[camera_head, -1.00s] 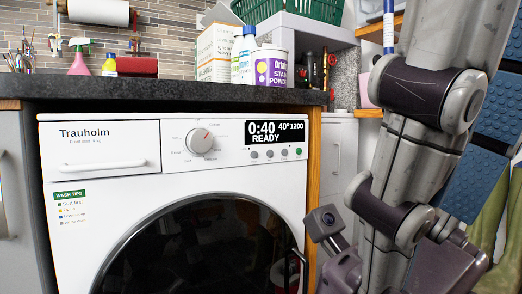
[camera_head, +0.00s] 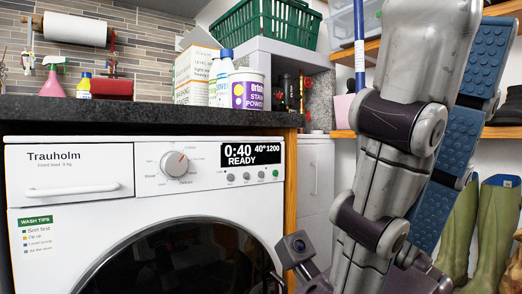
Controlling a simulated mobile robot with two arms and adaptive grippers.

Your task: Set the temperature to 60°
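The white Trauholm washing machine (camera_head: 150,205) stands under the dark worktop in the head view. Its black display (camera_head: 251,154) reads 0:40, 40°, 1200 and READY. A round silver program dial (camera_head: 174,164) with a red mark sits left of the display. Below the display are several small round buttons (camera_head: 246,177), the rightmost one green; their labels are too small to read. My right arm comes down in front on the right. Part of my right gripper (camera_head: 318,284) shows at the bottom edge; its fingertips are out of frame. My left gripper is not in view.
The worktop (camera_head: 120,112) holds a box, bottles, a stain powder tub (camera_head: 247,89) and a pink spray bottle (camera_head: 53,80). A green basket (camera_head: 262,27) sits on a shelf. Green wellies (camera_head: 495,230) stand at the far right.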

